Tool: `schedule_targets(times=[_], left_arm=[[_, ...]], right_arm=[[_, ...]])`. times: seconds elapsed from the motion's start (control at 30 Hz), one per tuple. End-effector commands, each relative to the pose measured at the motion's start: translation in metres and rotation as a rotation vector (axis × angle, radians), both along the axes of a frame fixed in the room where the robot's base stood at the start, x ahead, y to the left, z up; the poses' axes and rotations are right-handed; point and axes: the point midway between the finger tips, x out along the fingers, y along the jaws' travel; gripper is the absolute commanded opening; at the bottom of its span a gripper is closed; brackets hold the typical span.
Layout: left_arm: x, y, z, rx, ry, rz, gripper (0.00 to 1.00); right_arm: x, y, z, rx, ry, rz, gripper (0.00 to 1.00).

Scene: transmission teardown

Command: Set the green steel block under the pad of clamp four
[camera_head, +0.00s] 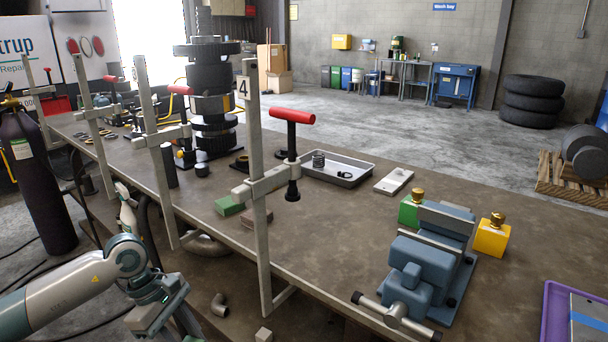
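The green block (229,206) lies flat near the front edge of the workbench, just left of the upright bar of clamp four (252,150). Clamp four carries a "4" plate, a red T-handle (291,116) and a dark screw. Its pad (293,191) hangs at the screw's lower end, right of the bar and apart from the green block. My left gripper (150,318) is low at the left, in front of the bench and well away from the block. Its fingers are too unclear to tell their opening. My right gripper is not in view.
A reddish-brown block (257,217) lies beside the green one, partly behind the clamp bar. Other upright clamps (160,150) line the front edge to the left. A grey tray (338,169), a pale plate (394,181) and a blue vise (425,262) stand to the right.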

Motion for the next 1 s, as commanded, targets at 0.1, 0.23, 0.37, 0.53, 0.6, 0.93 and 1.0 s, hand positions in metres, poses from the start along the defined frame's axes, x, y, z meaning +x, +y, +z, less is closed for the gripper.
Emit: schedule_targets(times=[0.1, 0.23, 0.37, 0.53, 0.6, 0.93, 1.0], left_arm=[[-0.013, -0.01, 0.009, -0.001, -0.004, -0.21, 0.0], [-0.03, -0.018, 0.017, -0.002, -0.004, -0.455, 0.0], [-0.046, -0.024, 0.026, -0.002, -0.004, -0.712, 0.0], [-0.065, -0.029, 0.038, 0.0, -0.005, -1.015, 0.0], [-0.071, -0.029, 0.042, -0.001, -0.003, -1.113, 0.0], [-0.083, -0.029, 0.05, -0.002, -0.004, -1.314, 0.0], [-0.083, -0.029, 0.05, -0.001, -0.003, -1.316, 0.0]], right_arm=[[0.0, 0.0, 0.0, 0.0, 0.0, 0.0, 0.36], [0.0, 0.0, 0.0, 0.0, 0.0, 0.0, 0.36], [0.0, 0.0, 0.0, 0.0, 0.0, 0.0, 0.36], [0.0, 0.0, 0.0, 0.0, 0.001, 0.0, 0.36], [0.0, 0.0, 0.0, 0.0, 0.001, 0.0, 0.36], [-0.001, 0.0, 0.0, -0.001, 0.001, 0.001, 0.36], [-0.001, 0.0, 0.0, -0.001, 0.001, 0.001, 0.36]])
